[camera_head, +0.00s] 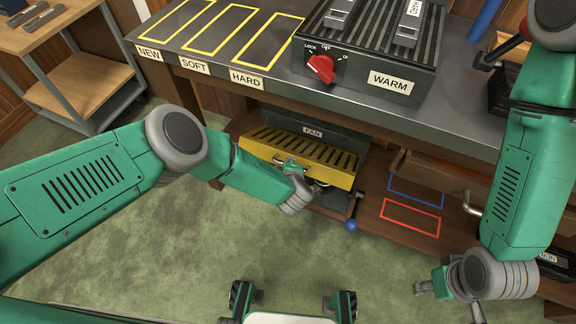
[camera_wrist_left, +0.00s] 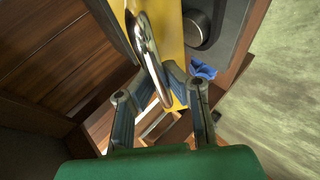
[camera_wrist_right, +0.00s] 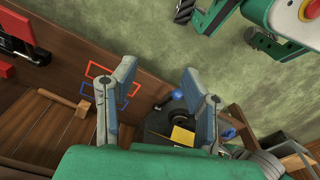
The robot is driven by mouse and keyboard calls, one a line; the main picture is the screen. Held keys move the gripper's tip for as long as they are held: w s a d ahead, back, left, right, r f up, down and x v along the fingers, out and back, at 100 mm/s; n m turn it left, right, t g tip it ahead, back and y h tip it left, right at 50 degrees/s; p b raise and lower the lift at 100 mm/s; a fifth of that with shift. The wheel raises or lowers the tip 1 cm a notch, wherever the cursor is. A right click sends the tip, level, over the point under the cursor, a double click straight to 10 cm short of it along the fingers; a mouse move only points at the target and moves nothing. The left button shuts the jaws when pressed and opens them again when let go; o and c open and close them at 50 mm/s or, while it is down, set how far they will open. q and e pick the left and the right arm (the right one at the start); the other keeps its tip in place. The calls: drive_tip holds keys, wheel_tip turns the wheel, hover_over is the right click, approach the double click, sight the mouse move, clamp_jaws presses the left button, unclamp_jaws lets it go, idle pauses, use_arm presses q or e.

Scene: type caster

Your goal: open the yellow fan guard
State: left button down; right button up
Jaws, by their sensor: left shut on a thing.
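The yellow fan guard (camera_head: 298,154), with dark slots, sits on the lower shelf in front of the grey box marked FAN (camera_head: 318,133). A curved silver handle (camera_head: 318,184) is on its front. My left gripper (camera_head: 290,166) is at the guard, shut on the handle. The left wrist view shows the handle (camera_wrist_left: 147,45) running down between the fingers (camera_wrist_left: 165,82), beside the yellow guard (camera_wrist_left: 172,30). My right gripper (camera_head: 448,298) is at the lower right of the head view, away from the guard. In the right wrist view its fingers (camera_wrist_right: 160,75) are wide apart and empty.
A blue-knobbed lever (camera_head: 352,225) stands right of the guard. Blue (camera_head: 416,190) and red (camera_head: 410,217) outlines mark the shelf. Above are the bench top (camera_head: 190,53) and the WARM unit (camera_head: 393,82) with a red knob (camera_head: 321,68).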

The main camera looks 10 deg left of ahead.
drive_tip(key=shift+c, duration=0.4)
clamp_jaws()
drive_tip(key=w+a+f+m+t, duration=0.3)
drive_tip(key=w+a+f+m, duration=0.45)
drive_tip(key=m, duration=0.55)
drive_tip(key=w+a+f+m+t, duration=0.2)
drive_tip(key=w+a+f+m, duration=0.2)
drive_tip(key=w+a+m, duration=0.75)
drive_tip(key=w+d+f+m+t+h, duration=0.1)
drive_tip(key=w+f+m+h, duration=0.1)
drive_tip(key=w+f+m, duration=1.1)
wheel_tip(320, 180, up, 7)
drive_tip(key=s+d+m, duration=0.1)
drive_tip(key=s+m, duration=0.1)
drive_tip(key=shift+f+m, duration=0.2)
drive_tip(key=shift+m, duration=0.15)
